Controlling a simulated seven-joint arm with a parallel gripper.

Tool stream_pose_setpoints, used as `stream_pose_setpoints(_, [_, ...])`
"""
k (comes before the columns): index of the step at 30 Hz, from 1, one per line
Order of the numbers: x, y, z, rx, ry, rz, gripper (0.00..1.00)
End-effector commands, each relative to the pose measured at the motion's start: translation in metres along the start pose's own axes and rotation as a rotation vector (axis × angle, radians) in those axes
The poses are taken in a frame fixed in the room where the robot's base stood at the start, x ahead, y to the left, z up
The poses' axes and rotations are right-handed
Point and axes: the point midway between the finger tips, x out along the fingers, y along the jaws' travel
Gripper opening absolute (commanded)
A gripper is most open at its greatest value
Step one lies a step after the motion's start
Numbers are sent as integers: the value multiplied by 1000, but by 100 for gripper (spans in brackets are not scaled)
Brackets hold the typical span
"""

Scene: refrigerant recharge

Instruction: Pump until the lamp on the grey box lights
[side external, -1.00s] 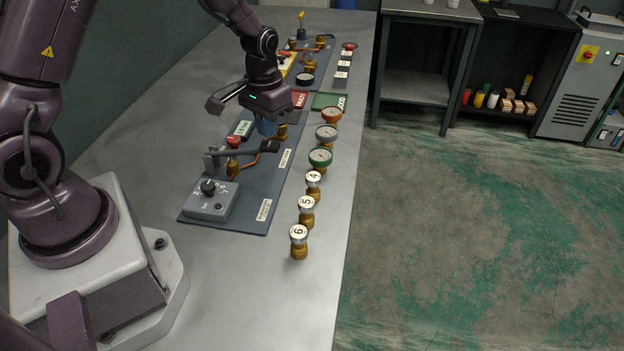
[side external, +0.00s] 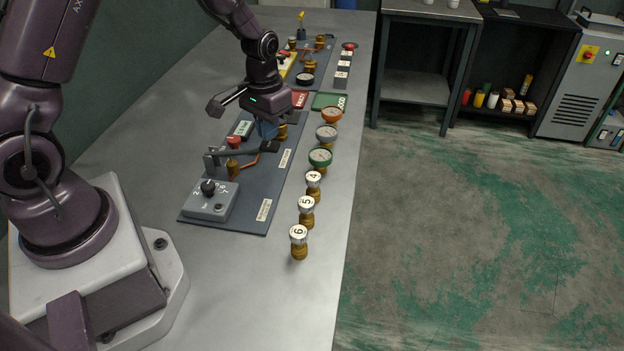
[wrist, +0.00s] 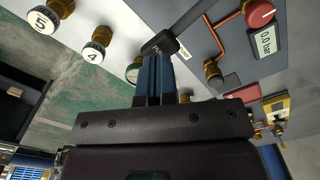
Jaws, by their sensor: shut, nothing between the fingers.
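The grey box (side external: 210,203) stands at the near end of the dark panel. It has a black dial and a small round lamp (side external: 219,207) that looks dark. The pump lever (side external: 238,153) is a grey bar that lies nearly level behind the box. Its dark grip end shows in the wrist view (wrist: 160,43) with a partly hidden label. My gripper (side external: 269,136) is shut and empty, pointing down just above that grip end. Its blue fingers (wrist: 153,58) cover part of the grip in the wrist view; I cannot tell whether they touch it. A display (wrist: 265,42) reads 0.0 bar.
Orange (side external: 331,114), grey (side external: 326,132) and green (side external: 320,157) gauges and numbered brass fittings (side external: 306,206) line the right edge of the bench. The near bench top (side external: 240,290) is clear.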

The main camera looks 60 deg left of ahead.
Motion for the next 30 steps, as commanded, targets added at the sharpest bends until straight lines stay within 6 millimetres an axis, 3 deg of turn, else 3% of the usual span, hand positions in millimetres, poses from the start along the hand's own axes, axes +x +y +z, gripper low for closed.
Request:
stream_pose_setpoints(6, [17,0,0,0,-2,0,0])
stream_pose_setpoints(30, [51,0,0,-1,-3,0,0])
